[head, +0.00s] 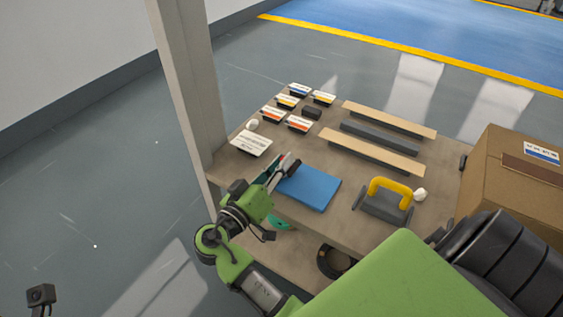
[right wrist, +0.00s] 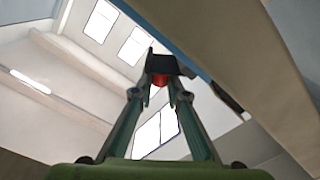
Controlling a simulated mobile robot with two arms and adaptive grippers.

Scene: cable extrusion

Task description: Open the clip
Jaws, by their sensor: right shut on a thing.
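My right gripper (head: 287,168) reaches in at the left front part of the table, at the edge of a blue flat block (head: 311,187). In the right wrist view its fingers (right wrist: 160,80) close together on a small dark piece (right wrist: 164,65) with a red part between the tips. I take this dark piece to be the clip, but its shape is partly hidden and I cannot tell whether it is open. A dark end also shows at the fingertips in the head view. My left gripper is not in view.
The brown table (head: 338,227) also holds several small labelled boxes (head: 299,123), long wooden strips (head: 375,153), a grey item with a yellow handle (head: 390,186) and a white card (head: 251,143). A cardboard box (head: 515,185) stands at right. A pillar (head: 184,75) rises at the table's left.

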